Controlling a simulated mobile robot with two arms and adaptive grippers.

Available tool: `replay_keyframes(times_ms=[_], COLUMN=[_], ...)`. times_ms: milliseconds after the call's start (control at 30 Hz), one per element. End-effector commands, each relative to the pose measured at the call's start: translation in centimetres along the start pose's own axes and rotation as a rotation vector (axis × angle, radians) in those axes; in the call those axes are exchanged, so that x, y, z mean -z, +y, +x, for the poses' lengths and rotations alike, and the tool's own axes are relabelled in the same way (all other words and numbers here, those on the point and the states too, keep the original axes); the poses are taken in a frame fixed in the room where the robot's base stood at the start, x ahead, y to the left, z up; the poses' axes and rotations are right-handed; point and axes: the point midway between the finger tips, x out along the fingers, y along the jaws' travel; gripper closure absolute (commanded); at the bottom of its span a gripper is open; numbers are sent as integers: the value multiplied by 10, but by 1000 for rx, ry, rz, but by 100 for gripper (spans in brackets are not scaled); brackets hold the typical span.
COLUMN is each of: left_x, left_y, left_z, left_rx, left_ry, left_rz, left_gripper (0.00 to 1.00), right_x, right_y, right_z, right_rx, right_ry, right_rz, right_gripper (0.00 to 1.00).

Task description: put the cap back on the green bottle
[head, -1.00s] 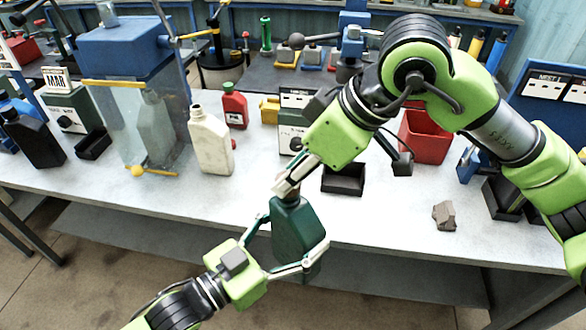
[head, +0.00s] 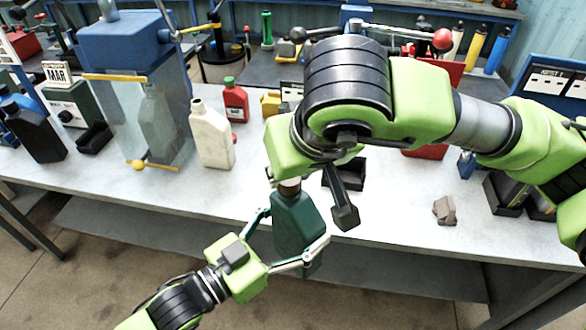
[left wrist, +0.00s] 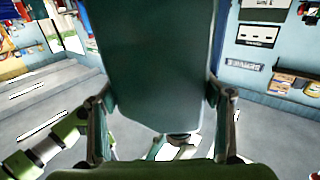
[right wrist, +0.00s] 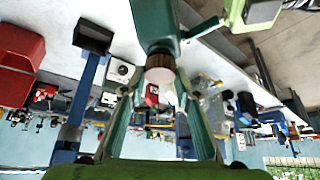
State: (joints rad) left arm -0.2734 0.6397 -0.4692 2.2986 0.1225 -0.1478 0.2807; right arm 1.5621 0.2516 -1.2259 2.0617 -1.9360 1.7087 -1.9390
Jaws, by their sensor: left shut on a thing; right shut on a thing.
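The dark green bottle (head: 295,222) stands nearly upright, slightly tilted, in front of the bench edge in the head view. My left gripper (head: 293,238) is shut around its body, one finger on each side; the bottle also fills the middle of the left wrist view (left wrist: 158,60). My right gripper (right wrist: 160,88) is shut on the cap, directly over the bottle's neck. The cap (right wrist: 160,66), brown-sided with a pale end, sits at the bottle's mouth in line with the neck. Whether it is fully seated I cannot tell. In the head view my right arm hides most of that gripper.
A cream bottle (head: 211,135) and a red bottle with a green lid (head: 235,100) stand on the bench (head: 180,190). A blue-topped clear machine (head: 135,100) is at left. A black tray (head: 345,174) and a grey lump (head: 444,210) are at right.

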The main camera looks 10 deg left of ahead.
Motion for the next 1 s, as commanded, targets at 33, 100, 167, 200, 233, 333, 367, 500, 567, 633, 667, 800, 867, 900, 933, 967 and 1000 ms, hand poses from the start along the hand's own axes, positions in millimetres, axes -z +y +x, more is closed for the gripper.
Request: replay_keyframes(times_ms=[33, 100, 167, 200, 233, 333, 367, 500, 567, 633, 667, 800, 867, 900, 933, 967, 1000], left_x=[4, 4, 4, 4, 4, 4, 4, 4, 4, 4, 4, 5, 5, 5, 5, 5, 5], left_y=[1, 1, 1, 1, 1, 1, 1, 1, 2, 2, 2, 2, 2, 2, 2, 2, 2], left_z=[0, 0, 0, 0, 0, 0, 0, 0, 0, 0, 0, 0, 0, 0, 0, 0, 0], left_rx=[-2, -2, -2, -2, -2, -3, -3, -3, -3, -4, -4, -4, -4, -5, -5, -5, -5], left_ry=[10, 10, 10, 10, 10, 10, 10, 10, 10, 10, 10, 11, 11, 11, 11, 12, 12], left_rz=[3, 3, 4, 4, 4, 4, 4, 4, 4, 4, 4, 5, 5, 5, 5, 5, 5], left_gripper=[88, 88, 88, 88, 88, 88, 88, 88, 88, 88, 88, 88, 88, 88, 88, 88, 88], right_x=[2, 2, 3, 3, 4, 5, 6, 8, 9, 10, 10, 11, 11, 12, 12, 12, 12], right_y=[-4, -5, -6, -7, -7, -9, -10, -9, -10, -10, -10, -9, -9, -9, -8, -8, -8], right_z=[-1, -1, 0, 0, 0, 1, 1, 3, 4, 5, 5, 7, 7, 7, 7, 7, 7], right_rx=[-40, -107, -166, -208, -241, -358, -394, -577, -646, -722, -753, -864, -894, -907, -914, -919, -923], right_ry=[5, 5, 6, 5, 6, 7, 7, 10, 10, 9, 9, 8, 8, 8, 8, 8, 8], right_rz=[60, 171, 270, 340, 395, 589, 652, 952, 1070, 1199, 1249, 1438, 1490, 1516, 1529, 1538, 1546], right_gripper=[80, 80, 80, 80, 80, 80, 79, 79, 79, 79, 79, 79, 79, 79, 79, 79, 79])
